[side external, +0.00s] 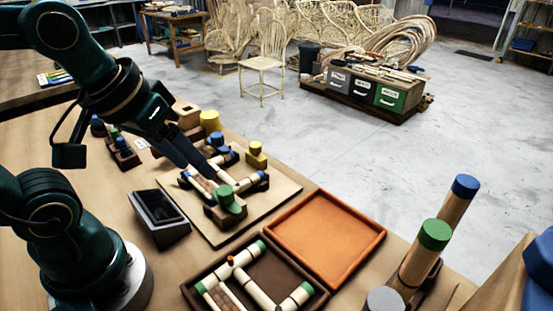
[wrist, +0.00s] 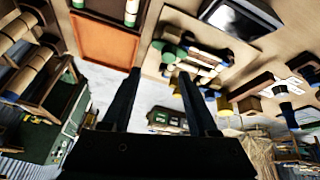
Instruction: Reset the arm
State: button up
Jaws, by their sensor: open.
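My gripper (side external: 203,168) is over the wooden work board (side external: 268,205) in the side view, its dark fingers slanting down to the right. In the wrist view my gripper (wrist: 159,74) has its two fingers apart, with nothing seen held between them. On the board is a frame of pale rattan pieces with blue ends (side external: 248,181). A block with a green round top (side external: 228,200) stands at its near corner. The fingers overlap the rattan frame in the side view; I cannot tell whether they touch it.
An orange tray (side external: 325,238) lies right of the board. A dark tray (side external: 205,272) with green-ended rattan is in front. A black screen device (side external: 160,215) sits left. Upright rattan tubes (side external: 428,250) stand at right. Yellow pegs (side external: 256,157) stand behind.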

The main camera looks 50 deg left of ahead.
jog(key=s+m, duration=0.1)
jog(key=s+d+f+m, duration=0.1)
jog(key=m, duration=0.1)
jog(key=shift+w, duration=0.1)
dwell(1.1)
